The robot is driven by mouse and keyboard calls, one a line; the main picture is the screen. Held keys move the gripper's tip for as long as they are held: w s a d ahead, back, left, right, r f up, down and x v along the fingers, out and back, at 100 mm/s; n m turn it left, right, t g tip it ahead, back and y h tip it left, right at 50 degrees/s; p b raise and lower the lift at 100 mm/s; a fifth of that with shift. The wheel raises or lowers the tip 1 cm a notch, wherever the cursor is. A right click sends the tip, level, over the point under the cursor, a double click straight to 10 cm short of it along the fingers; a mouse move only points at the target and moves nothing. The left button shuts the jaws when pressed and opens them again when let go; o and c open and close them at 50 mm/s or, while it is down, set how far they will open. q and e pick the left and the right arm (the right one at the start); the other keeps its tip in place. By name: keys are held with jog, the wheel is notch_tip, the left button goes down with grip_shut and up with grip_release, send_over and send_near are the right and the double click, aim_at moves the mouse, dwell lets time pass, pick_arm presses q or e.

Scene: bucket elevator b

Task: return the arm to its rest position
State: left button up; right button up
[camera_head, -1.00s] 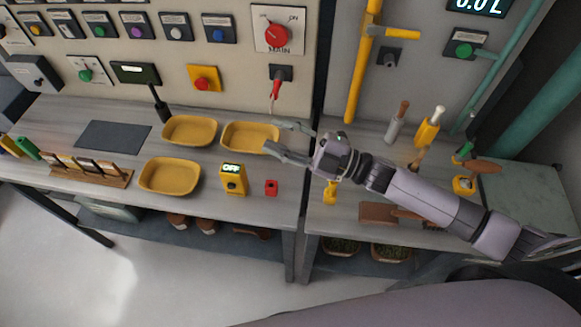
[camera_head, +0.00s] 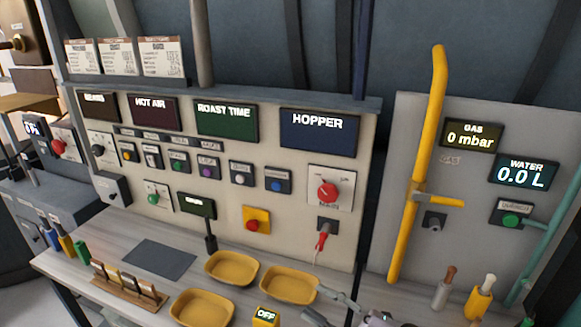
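My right gripper (camera_head: 317,301) is at the bottom edge of the head view. Its two grey fingers are spread apart, with nothing seen between them. The fingertips are close to the right edge of a yellow tray (camera_head: 289,286) on the bench; I cannot tell whether they touch it. Only a little of my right wrist shows, and the rest of that arm is below the picture. My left gripper is not in view.
Two more yellow trays (camera_head: 231,268) (camera_head: 201,308) and a dark mat (camera_head: 160,259) lie on the bench. A control panel (camera_head: 285,212) stands behind. A yellow pipe (camera_head: 417,170) rises at right, above a yellow-bodied tool (camera_head: 480,298).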

jog(key=s+d+f+m+h, duration=0.4)
jog(key=d+f+m+h, duration=0.2)
jog(key=f+m+h, duration=0.65)
jog(key=s+d+f+m+g+h, duration=0.2)
jog(key=s+d+m+g, duration=0.15)
jog(key=s, duration=0.55)
jog(key=s+d+f+m+g+h, duration=0.1)
jog(key=s+d+m+g+h, duration=0.2)
jog(key=s, duration=0.5)
notch_tip(320, 180, down, 33)
jog(key=s+g+b, duration=0.2)
jog(key=g+b, duration=0.1)
jog(key=b, duration=0.4)
jog(key=s+d+f+b, duration=0.1)
jog(key=s+f+b, duration=0.2)
jog(key=s+f, duration=0.5)
jog(key=s+d+f+b, duration=0.1)
jog(key=s+f+b, duration=0.2)
jog(key=s+f, duration=0.6)
notch_tip(320, 180, down, 6)
jog(key=shift+d+r+g, duration=0.25)
jog(key=shift+g, duration=0.2)
